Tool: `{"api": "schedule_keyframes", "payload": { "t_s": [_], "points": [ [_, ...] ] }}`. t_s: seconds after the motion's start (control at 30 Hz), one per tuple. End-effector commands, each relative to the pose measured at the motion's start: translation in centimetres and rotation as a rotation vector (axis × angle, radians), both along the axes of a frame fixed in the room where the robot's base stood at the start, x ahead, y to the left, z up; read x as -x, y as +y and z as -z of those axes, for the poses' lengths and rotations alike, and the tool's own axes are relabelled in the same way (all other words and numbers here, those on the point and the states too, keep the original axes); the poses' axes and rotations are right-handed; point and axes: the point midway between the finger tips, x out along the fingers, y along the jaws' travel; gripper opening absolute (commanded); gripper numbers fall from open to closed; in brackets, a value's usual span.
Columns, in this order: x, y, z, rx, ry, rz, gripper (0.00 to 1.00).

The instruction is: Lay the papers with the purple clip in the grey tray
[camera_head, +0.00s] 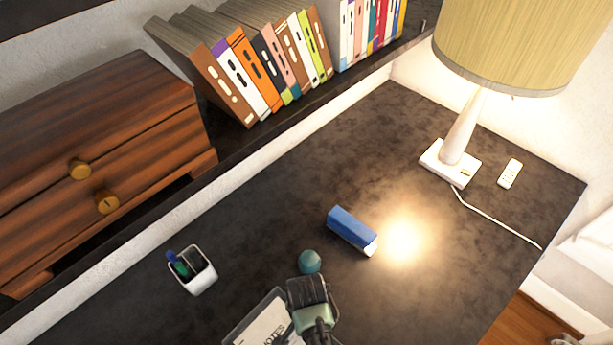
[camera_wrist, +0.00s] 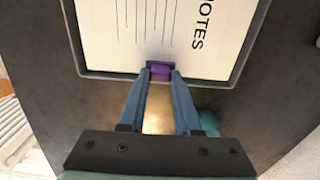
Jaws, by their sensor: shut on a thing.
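The white papers (camera_wrist: 150,25), headed NOTES, lie within the outline of the grey tray (camera_wrist: 110,76) in the wrist view. The purple clip (camera_wrist: 159,65) is on their near edge. My gripper (camera_wrist: 161,75) has its two blue fingers shut on the clip, close to the tray's near rim. In the head view, the papers (camera_head: 266,326) and the tray (camera_head: 236,329) show at the bottom edge, partly hidden by my gripper (camera_head: 308,290). I cannot tell whether the papers touch the tray's floor.
A teal round object (camera_head: 310,262) and a blue box (camera_head: 351,231) are just beyond my gripper. A white pen cup (camera_head: 197,275) stands to the left. A lamp (camera_head: 462,135) and a remote (camera_head: 510,173) are at the back right. The desk's middle right is clear.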

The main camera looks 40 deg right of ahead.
Motion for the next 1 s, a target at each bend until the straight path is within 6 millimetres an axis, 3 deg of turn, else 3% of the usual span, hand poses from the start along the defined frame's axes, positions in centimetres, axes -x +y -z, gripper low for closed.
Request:
{"api": "schedule_keyframes", "payload": {
  "t_s": [0.4,0.93,0.97,1.0],
  "points": [
    [0.0,0.0,2.5,0.0,0.0,0.0,0.0],
    [0.0,0.0,2.9,0.0,-0.001,0.0,0.0],
    [0.0,0.0,2.9,0.0,-0.001,0.0,0.33],
    [0.0,0.0,2.9,0.0,-0.001,0.0,0.41]
  ]
}}
